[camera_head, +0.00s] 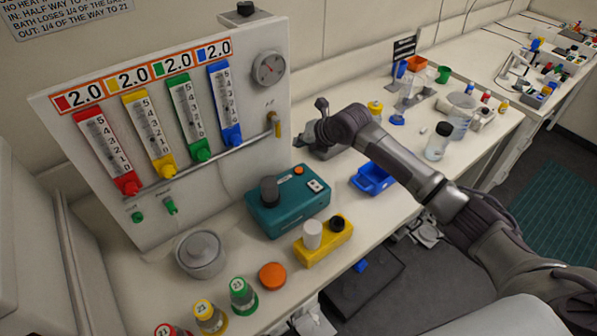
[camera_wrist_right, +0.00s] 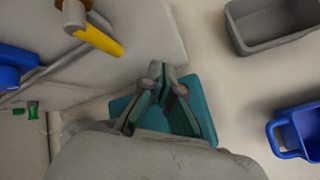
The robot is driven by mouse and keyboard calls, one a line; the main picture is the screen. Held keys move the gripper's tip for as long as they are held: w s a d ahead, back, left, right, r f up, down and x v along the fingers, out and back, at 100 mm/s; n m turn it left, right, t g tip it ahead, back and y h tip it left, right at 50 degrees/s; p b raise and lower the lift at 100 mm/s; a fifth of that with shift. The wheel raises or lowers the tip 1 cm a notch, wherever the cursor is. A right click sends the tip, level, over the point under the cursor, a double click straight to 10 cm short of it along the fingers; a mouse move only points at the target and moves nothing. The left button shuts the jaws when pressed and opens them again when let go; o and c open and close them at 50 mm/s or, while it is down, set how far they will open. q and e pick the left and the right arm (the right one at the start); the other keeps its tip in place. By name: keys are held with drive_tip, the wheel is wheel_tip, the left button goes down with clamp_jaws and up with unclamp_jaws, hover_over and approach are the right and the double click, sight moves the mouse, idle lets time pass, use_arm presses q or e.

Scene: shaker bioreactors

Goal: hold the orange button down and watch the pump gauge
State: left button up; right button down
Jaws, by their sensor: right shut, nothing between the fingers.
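The orange button (camera_head: 299,170) is on top of the teal pump box (camera_head: 290,205), near its back edge. The pump box also carries a dark round knob and a small white panel. A round grey gauge (camera_head: 269,69) is at the upper right of the flowmeter panel; its reading is too small to tell. My right gripper (camera_head: 301,141) is shut and empty, and in the head view it appears above and behind the button. My left gripper is not in view.
The flowmeter panel (camera_head: 60,130) stands left of my gripper, with a yellow-handled valve (camera_head: 276,125) close by. A blue bin (camera_head: 373,179) and a grey bin (camera_wrist_right: 275,22) are to the right. A yellow block (camera_head: 323,240) and capped bottles (camera_head: 243,297) stand in front.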

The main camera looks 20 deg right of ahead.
sight(301, 170)
wheel_tip(301, 170, down, 6)
drive_tip(key=b, duration=0.4)
drive_tip(key=shift+f, duration=0.2)
drive_tip(key=shift+f+b, duration=0.4)
drive_tip(key=shift+f, duration=0.05)
idle(0.3)
idle(0.4)
drive_tip(key=shift+f, duration=0.4)
drive_tip(key=shift+s+f+b, duration=0.1)
drive_tip(key=shift+f+b, duration=0.4)
drive_tip(key=shift+b, duration=0.1)
idle(1.1)
drive_tip(key=shift+r, duration=0.1)
drive_tip(key=shift+r+p, duration=0.6)
drive_tip(key=shift+r, duration=0.25)
